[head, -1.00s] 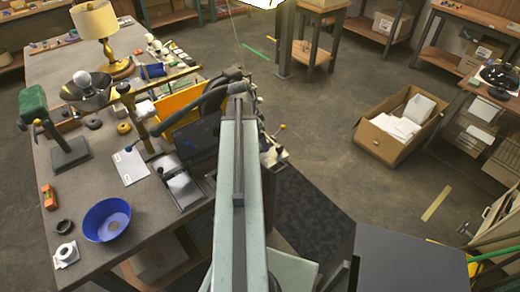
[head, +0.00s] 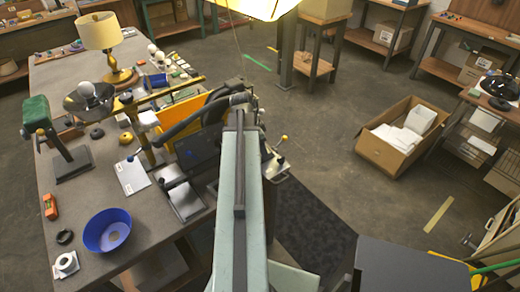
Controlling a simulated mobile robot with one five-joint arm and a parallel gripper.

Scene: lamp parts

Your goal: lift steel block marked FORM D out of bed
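I cannot make out a steel block marked FORM D, and no such lettering is readable. A dark machine (head: 203,148) with a yellow panel (head: 190,118) stands at the right edge of the workbench (head: 75,200). A grey metal piece (head: 186,202) sits at its near left side, too small to identify. My pale arm runs up the middle of the head view and covers part of the machine. I cannot see my gripper's fingers; the far end of the arm hides that area or they are out of view.
A blue bowl (head: 107,231), a white roll (head: 66,264), a green-headed stand (head: 60,145), a metal reflector (head: 88,98) and a lamp (head: 102,38) stand on the bench. An open cardboard box (head: 403,138) is on the floor at right. The floor between is mostly clear.

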